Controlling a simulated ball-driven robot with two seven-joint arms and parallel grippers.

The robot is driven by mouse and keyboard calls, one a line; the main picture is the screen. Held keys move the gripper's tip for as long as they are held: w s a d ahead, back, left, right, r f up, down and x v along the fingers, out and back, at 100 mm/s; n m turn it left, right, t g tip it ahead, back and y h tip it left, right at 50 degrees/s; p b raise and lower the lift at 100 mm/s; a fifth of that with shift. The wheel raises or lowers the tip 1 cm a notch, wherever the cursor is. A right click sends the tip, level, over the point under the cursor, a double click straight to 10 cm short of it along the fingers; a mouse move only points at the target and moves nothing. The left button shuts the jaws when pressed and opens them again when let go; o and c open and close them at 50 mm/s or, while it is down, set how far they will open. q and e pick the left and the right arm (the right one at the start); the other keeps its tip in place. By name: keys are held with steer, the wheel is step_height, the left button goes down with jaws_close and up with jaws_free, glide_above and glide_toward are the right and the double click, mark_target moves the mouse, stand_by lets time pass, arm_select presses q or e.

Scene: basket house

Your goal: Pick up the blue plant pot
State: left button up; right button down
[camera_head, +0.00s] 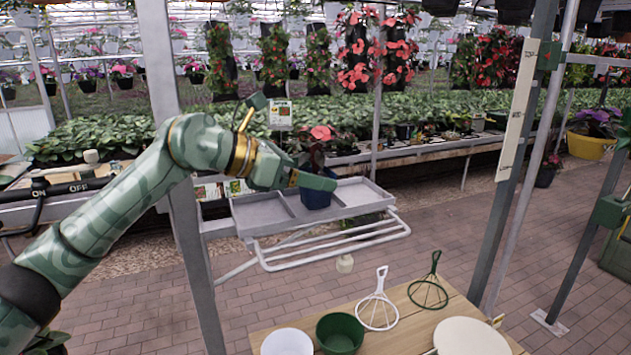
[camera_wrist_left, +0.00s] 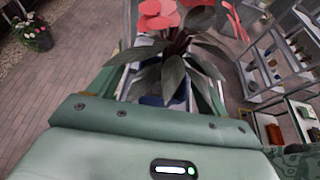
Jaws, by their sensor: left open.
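The blue plant pot (camera_head: 316,200) stands upright on the grey metal shelf (camera_head: 265,213) in the head view. It holds a plant with dark leaves and red flowers (camera_head: 320,133). My left gripper (camera_head: 322,181) is open at the pot's upper part, with a green finger across its near side. I cannot tell whether the finger touches it. In the left wrist view the dark leaves (camera_wrist_left: 178,65) fill the space ahead of the gripper, and only a little blue of the pot shows below them. My right gripper is out of view.
A wooden table (camera_head: 400,338) in front holds a white bowl (camera_head: 287,343), a green bowl (camera_head: 340,333), a white wire stand (camera_head: 378,308), a green one (camera_head: 429,291) and a round cream plate (camera_head: 470,338). A grey post (camera_head: 187,215) stands close to my left arm.

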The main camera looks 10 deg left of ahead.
arm_select(q)
steer(key=shift+s, duration=0.2)
steer(key=c, duration=1.1)
steer(key=shift+w+r, duration=0.1)
